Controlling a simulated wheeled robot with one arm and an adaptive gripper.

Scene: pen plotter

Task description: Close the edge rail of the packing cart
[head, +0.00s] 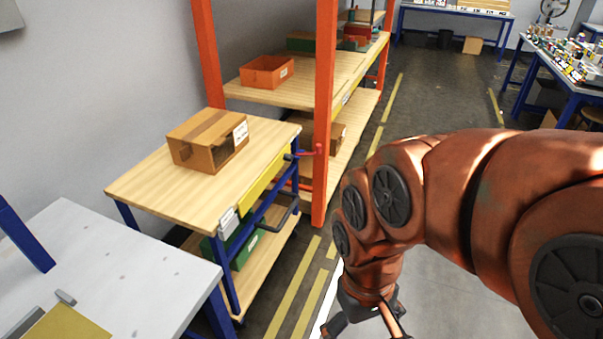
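The packing cart (150,190) has a wooden top on blue legs and stands left of centre in the head view. A yellow rail (265,180) runs along its aisle-side edge, sitting at or just below the top; its exact angle is hard to tell. A red handle (312,152) sticks out near the far corner, and a dark bar (286,217) shows below the rail. My gripper (366,326) is at the bottom of the picture, right of the cart and apart from it. Its fingers are spread and look empty; the tips are partly cut off.
A cardboard box (208,140) sits on the cart top, and a green bin (232,246) on its lower shelf. An orange-post rack (322,120) stands close behind. A grey table (110,270) is at front left. The floor aisle (410,110) is clear.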

